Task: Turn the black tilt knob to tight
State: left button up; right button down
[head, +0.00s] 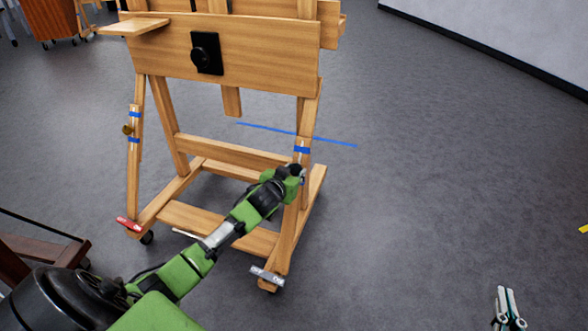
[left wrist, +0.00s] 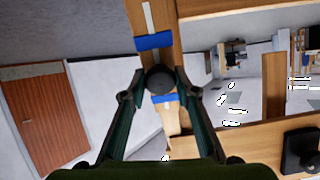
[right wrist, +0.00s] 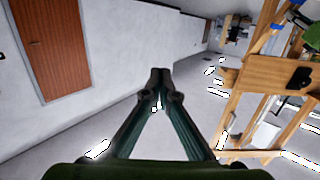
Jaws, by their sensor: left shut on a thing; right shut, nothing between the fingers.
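The black tilt knob (left wrist: 158,79) is on a wooden leg of the easel (head: 245,55), between two blue tape bands (left wrist: 155,41). My left gripper (left wrist: 160,83) is shut on this knob, a fingertip on each side of it. In the head view my left gripper (head: 297,170) is at the easel's right leg, just below a blue band, and mostly hides the knob. My right gripper (head: 508,308) is shut and empty at the bottom right, away from the easel; its fingertips meet in the right wrist view (right wrist: 160,76). I cannot read any tight marking.
Another black knob on a black plate (head: 206,54) is on the easel's front board. A brass knob (head: 128,129) is on the left leg. The easel has casters with a red lever (head: 128,225) and a grey lever (head: 267,275). The floor to the right is clear.

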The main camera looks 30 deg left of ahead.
jog(key=f, duration=0.1)
jog(key=f+g, duration=0.1)
jog(key=f, duration=0.1)
jog(key=shift+s+d+g, duration=0.3)
jog(key=shift+s, duration=0.05)
pick_arm(q)
jog(key=o, duration=1.1)
jog(key=shift+s, duration=0.1)
pick_arm(e)
jog(key=shift+r, duration=0.1)
pick_arm(q)
jog(key=v, duration=1.1)
jog(key=shift+s+r, duration=0.25)
jog(key=shift+s, duration=0.1)
